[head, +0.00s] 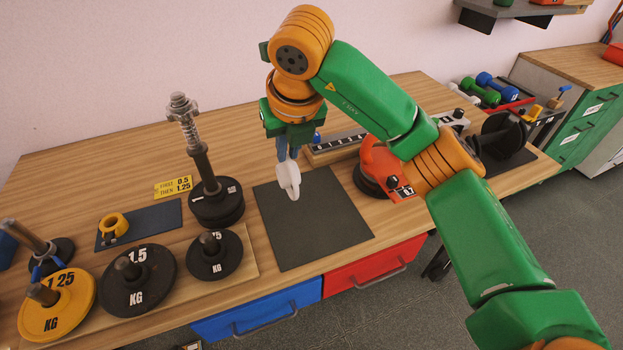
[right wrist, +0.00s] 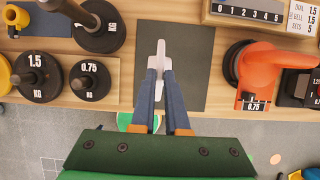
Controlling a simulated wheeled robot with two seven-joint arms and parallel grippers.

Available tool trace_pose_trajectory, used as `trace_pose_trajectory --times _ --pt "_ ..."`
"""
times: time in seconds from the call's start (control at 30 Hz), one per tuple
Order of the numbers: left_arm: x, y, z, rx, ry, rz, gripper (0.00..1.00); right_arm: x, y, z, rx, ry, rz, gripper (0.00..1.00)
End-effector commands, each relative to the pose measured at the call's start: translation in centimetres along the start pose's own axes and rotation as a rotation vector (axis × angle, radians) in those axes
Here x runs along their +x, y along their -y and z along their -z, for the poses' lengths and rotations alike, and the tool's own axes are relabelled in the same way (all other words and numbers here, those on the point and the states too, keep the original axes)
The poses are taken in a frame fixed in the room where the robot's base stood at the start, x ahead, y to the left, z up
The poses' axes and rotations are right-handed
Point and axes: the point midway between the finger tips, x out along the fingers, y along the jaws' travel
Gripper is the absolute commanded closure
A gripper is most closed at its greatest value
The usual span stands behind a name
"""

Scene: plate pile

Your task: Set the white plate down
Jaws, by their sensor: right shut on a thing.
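My right gripper (head: 288,158) is shut on the white plate (head: 288,180), which hangs below the fingertips, held on edge and seen almost side-on. The plate appears over the left part of the dark grey mat (head: 325,225); I cannot tell the exact gap beneath it. In the right wrist view the white plate (right wrist: 161,62) shows as a narrow strip between the blue fingers, over the dark mat (right wrist: 195,65). My left gripper is not in view.
A post with black plates (head: 217,205) stands left of the mat. Black 1.5 (head: 150,285) and 0.75 (head: 200,265) plates and a yellow 1.25 plate (head: 70,318) lie at front left. An orange device (head: 375,165) stands right. The mat's surface is bare.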

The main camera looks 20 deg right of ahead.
Motion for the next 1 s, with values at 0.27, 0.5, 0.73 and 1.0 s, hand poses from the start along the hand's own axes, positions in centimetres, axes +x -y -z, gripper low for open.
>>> trace_pose_trajectory --times 0.27,0.5,0.73,1.0 --pt "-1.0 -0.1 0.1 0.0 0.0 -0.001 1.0 4.7 3.9 1.3 -0.001 -0.001 -0.002 1.0" --pt "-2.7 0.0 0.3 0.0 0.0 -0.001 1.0 7.9 4.5 2.6 -0.004 -0.002 -0.003 1.0" --pt "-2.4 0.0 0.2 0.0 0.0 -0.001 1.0 8.3 4.5 2.7 -0.004 0.003 -0.004 1.0" --pt "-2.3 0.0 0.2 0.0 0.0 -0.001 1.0 8.5 4.5 2.8 -0.004 0.0 -0.003 0.58"
